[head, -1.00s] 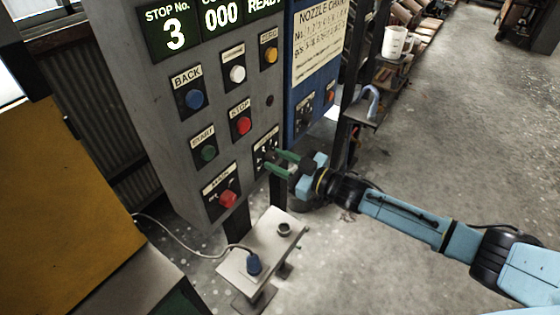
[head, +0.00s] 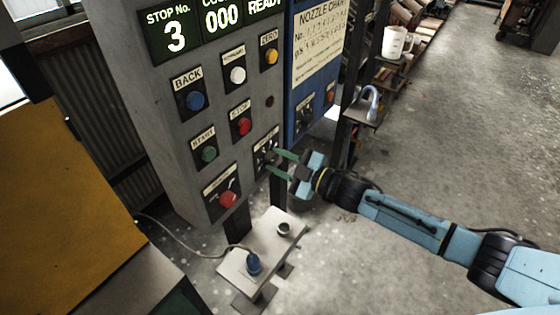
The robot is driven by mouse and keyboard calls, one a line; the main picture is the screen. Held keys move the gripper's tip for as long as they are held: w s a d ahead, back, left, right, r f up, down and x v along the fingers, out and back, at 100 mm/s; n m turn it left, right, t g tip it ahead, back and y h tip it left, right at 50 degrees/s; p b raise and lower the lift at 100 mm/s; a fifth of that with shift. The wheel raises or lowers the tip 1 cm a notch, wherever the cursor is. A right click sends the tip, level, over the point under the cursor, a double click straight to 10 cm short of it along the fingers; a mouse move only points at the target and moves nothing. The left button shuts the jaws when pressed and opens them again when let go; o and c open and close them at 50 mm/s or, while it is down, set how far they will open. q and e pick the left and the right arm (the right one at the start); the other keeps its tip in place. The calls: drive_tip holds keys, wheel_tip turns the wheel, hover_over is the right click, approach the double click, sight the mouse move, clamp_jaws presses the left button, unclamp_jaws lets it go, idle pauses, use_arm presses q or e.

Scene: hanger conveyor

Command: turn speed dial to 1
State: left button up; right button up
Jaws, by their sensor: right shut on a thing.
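The speed dial (head: 264,154) is a small dark knob on a labelled plate at the lower right of the grey control panel (head: 150,130). My right gripper (head: 274,163) reaches it from the right, with its green fingers on either side of the knob and shut on it. The fingers partly cover the knob, so its pointer and setting cannot be read. My left gripper is not in view.
The panel also has a blue BACK button (head: 195,100), a green START button (head: 208,153), a red STOP button (head: 243,126) and a red-knobbed switch (head: 228,199). A small metal stand (head: 270,243) is below. Floor to the right is open.

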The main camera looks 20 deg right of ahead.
drive_tip(key=shift+n, duration=1.2)
drive_tip(key=o, duration=1)
drive_tip(key=shift+c, duration=0.2)
drive_tip(key=b+v, duration=0.1)
drive_tip(key=v, duration=1.2)
drive_tip(key=shift+s, duration=0.2)
drive_tip(key=shift+d, duration=0.1)
